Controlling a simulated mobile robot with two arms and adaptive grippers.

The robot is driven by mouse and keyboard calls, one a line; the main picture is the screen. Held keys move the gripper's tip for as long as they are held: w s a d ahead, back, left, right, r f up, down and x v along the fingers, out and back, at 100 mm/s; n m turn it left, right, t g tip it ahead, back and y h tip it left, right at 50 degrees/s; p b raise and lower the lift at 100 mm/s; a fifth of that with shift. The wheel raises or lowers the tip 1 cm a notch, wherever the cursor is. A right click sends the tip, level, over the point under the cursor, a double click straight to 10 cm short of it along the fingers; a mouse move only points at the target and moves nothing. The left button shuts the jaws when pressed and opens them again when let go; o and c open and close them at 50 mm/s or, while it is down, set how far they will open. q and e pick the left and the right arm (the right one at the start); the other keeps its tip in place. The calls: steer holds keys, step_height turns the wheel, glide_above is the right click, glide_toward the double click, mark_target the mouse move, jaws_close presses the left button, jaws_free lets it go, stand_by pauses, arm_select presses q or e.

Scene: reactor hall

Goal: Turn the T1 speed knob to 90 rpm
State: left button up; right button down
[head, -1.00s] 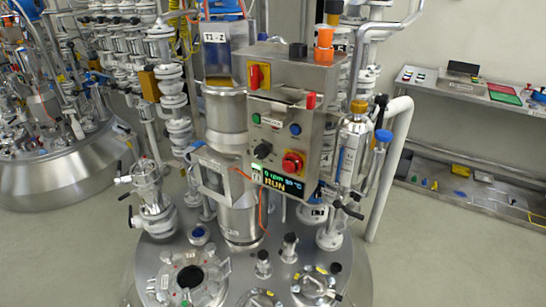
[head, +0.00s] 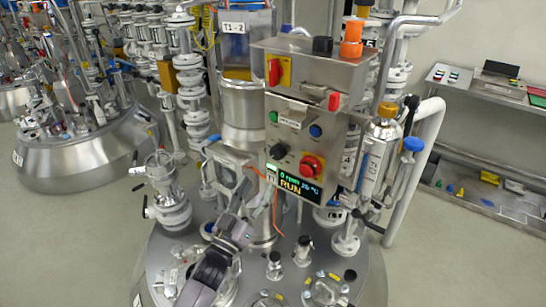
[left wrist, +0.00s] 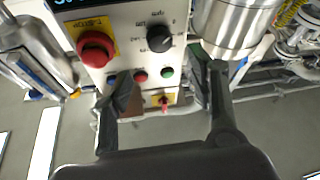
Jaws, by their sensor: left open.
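The T1 control box (head: 340,110) is a steel panel mounted on the vessel. Its black speed knob (head: 279,151) sits left of a red mushroom button (head: 312,166). The display (head: 297,185) below reads 0 rpm and RUN. My left gripper (head: 238,178) is left of and below the knob, apart from it. In the left wrist view, the panel appears upside down, and my left gripper (left wrist: 160,88) is open and empty. There the knob (left wrist: 159,38) lies beyond the fingertips, roughly between them in the picture. My right gripper is not in view.
Green (head: 273,117) and blue (head: 316,131) buttons sit above the knob, with a red-yellow switch (head: 274,72) higher up. A steel column (head: 243,105) stands close left of the panel. A bottle with an orange cap (head: 387,109) and pipes crowd the right side.

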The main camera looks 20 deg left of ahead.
mark_target(275, 156)
arm_select(q)
steer(key=p+x, duration=0.1)
steer(key=x, duration=0.9)
steer(key=shift+p, duration=0.3)
steer(key=shift+c, duration=0.2)
steer(key=c, duration=1.1)
steer(key=shift+m, duration=0.3)
